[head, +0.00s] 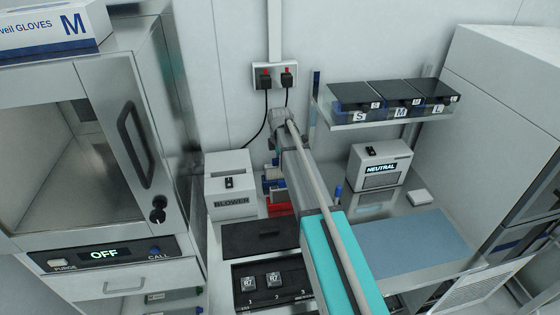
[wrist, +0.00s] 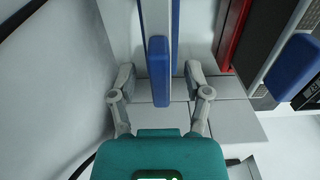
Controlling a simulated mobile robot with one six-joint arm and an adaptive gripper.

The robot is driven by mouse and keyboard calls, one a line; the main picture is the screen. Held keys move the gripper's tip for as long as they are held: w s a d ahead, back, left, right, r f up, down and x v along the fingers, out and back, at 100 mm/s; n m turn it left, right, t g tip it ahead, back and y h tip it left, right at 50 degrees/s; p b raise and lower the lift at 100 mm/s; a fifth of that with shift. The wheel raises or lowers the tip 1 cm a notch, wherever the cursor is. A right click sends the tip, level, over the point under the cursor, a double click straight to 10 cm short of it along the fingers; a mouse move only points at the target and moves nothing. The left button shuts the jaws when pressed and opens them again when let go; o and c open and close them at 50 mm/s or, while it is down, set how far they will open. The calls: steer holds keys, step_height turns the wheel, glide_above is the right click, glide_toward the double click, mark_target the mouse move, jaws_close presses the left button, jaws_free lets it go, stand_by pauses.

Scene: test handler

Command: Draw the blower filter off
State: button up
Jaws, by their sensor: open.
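The white blower box (head: 231,186), labelled BLOWER, stands on the bench left of my arm in the head view. I cannot tell for certain which part is its filter. In the wrist view my gripper (wrist: 160,76) is open, with one finger on each side of an upright blue-and-white piece. Its blue bar (wrist: 158,72) lies between the fingers in the picture, with gaps on both sides; I cannot tell its depth. In the head view, small blue-and-white parts (head: 272,181) show beside the blower, partly behind my arm, and my gripper's fingers are hidden.
A red part (head: 280,208) lies near the blower; a red strip (wrist: 234,32) and a dark, blue-ended object (wrist: 290,68) are right of the fingers. A NEUTRAL box (head: 380,165) stands right, under a shelf of bins (head: 360,119). The blue mat (head: 415,243) is clear.

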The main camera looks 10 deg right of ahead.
jaws_close()
steer(key=shift+r+p, duration=0.7)
stand_by(1.3)
steer(key=shift+r+p, duration=1.9)
steer(key=shift+p, duration=0.05)
steer(key=shift+r, duration=0.15)
